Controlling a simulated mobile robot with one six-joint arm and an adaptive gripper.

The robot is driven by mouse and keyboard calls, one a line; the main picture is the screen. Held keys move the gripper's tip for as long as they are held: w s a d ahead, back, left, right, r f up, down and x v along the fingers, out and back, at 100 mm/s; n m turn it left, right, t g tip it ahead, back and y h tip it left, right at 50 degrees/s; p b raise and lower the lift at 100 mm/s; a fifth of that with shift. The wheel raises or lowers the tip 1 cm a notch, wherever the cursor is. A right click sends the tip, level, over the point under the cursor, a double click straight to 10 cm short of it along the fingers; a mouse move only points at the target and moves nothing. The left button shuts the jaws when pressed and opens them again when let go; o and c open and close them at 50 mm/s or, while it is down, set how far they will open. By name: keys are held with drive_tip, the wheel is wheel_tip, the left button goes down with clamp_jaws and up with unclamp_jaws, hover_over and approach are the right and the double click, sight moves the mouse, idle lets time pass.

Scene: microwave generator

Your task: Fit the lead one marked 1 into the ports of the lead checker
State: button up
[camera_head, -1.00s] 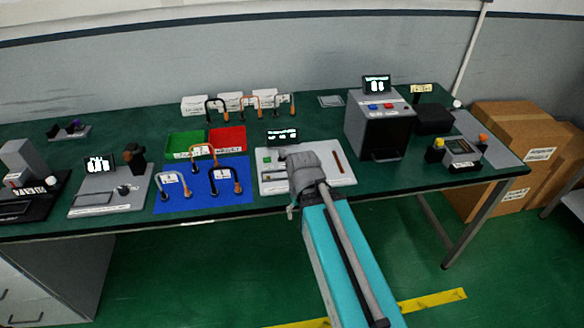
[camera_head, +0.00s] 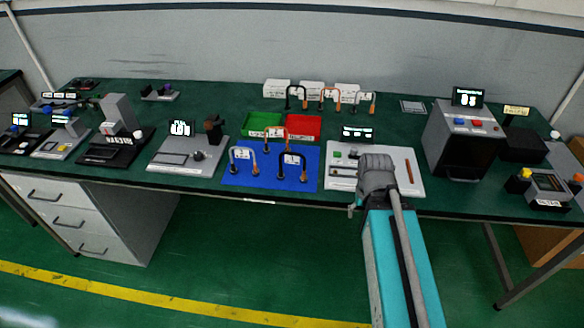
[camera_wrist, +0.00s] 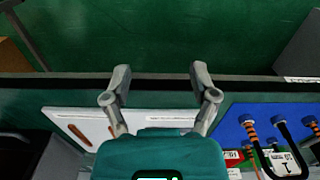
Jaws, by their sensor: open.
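My gripper (camera_wrist: 160,85) is open and empty in the wrist view, its two fingers spread above the table's front edge. In the head view my arm's end hides the fingers over the white panel. Three leads stand on a blue mat (camera_head: 235,181), left of my arm. The front right one is a black lead (camera_head: 281,165) with a white tag; in the wrist view its tag seems to read 1 (camera_wrist: 285,163). I cannot tell which device is the lead checker.
The white panel (camera_head: 408,181) has a small display (camera_head: 357,133) behind it. Green (camera_head: 262,119) and red (camera_head: 305,122) trays lie behind the mat. More leads stand before white boxes (camera_head: 312,90). A grey device (camera_head: 165,166) is left; a dark box-shaped machine (camera_head: 465,140) is right.

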drive_tip(key=shift+c, duration=1)
drive_tip(key=shift+w+a+r+p, duration=0.25)
drive_tip(key=shift+w+r+p, duration=0.1)
drive_tip(key=shift+c, duration=0.2)
wheel_tip(320, 180, up, 17)
drive_tip(key=m+p, duration=1.7)
drive_tip(key=m, duration=0.2)
hover_over(290, 158)
drive_tip(key=w, duration=0.1)
drive_tip(key=shift+d+m, duration=0.1)
drive_tip(key=shift+m, duration=0.2)
drive_tip(key=shift+f, duration=0.2)
wheel_tip(290, 158, down, 8)
drive_tip(key=b, duration=0.8)
drive_tip(key=shift+f+b, duration=0.2)
drive_tip(key=shift+b, duration=0.2)
drive_tip(key=shift+f, duration=0.15)
